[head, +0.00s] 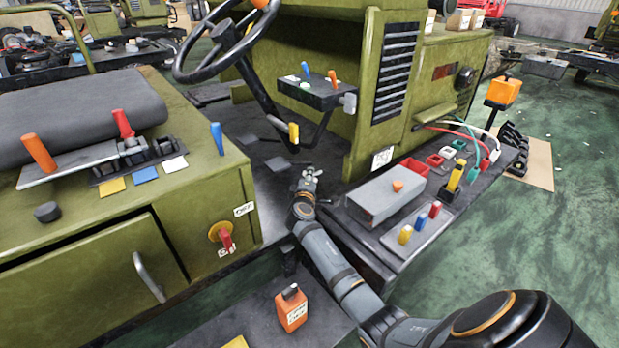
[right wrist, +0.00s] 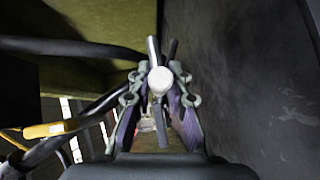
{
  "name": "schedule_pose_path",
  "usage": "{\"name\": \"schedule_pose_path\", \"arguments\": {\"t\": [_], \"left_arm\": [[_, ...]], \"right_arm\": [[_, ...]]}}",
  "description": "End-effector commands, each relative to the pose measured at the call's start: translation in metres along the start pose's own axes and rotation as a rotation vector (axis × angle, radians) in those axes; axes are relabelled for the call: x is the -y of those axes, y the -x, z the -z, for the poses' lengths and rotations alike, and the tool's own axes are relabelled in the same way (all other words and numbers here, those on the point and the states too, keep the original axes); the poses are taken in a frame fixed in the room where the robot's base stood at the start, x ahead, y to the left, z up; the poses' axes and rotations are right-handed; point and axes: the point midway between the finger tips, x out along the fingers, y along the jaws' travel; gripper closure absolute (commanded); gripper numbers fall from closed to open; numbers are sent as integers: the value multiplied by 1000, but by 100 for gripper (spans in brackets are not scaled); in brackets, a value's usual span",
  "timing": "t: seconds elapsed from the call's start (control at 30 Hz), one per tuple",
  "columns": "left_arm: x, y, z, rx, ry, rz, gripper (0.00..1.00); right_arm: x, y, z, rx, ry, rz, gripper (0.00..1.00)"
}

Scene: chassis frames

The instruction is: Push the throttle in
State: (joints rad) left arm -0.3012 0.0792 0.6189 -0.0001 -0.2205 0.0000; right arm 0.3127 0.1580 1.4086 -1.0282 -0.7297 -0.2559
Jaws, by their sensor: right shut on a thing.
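A white round-ended knob (right wrist: 161,80) sits between the fingers of my right gripper (right wrist: 160,95) in the right wrist view. It appears to be the throttle, but no label on it can be read. Thin grey bars show above and below the knob. The fingers are closed in on both sides of it. In the head view my right gripper (head: 309,178) is low in the footwell, in front of the green body and right of the pedals. The knob cannot be clearly made out there. My left gripper is not in view.
The steering wheel (head: 225,45) and dash box (head: 318,92) are above. A black side tray (head: 365,240) with a grey box (head: 385,196) lies right. An orange bottle (head: 291,310) stands in front.

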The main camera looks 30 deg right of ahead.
Motion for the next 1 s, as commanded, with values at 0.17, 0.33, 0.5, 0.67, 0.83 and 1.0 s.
{"name": "schedule_pose_path", "arguments": {"t": [0.17, 0.33, 0.5, 0.67, 0.83, 1.0], "left_arm": [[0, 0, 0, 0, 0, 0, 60], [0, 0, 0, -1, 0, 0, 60], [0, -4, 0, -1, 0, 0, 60], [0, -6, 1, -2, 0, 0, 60], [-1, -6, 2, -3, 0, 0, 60], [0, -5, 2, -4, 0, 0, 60]], "right_arm": [[0, 0, 0, 0, 0, 1, 100], [0, -3, -3, 0, 1, 0, 100], [-7, -25, -26, 1, 3, -2, 100], [-11, -41, -41, 0, 2, -2, 100], [-13, -44, -45, 1, 1, -1, 100], [-14, -44, -45, 2, 1, -2, 100]]}}
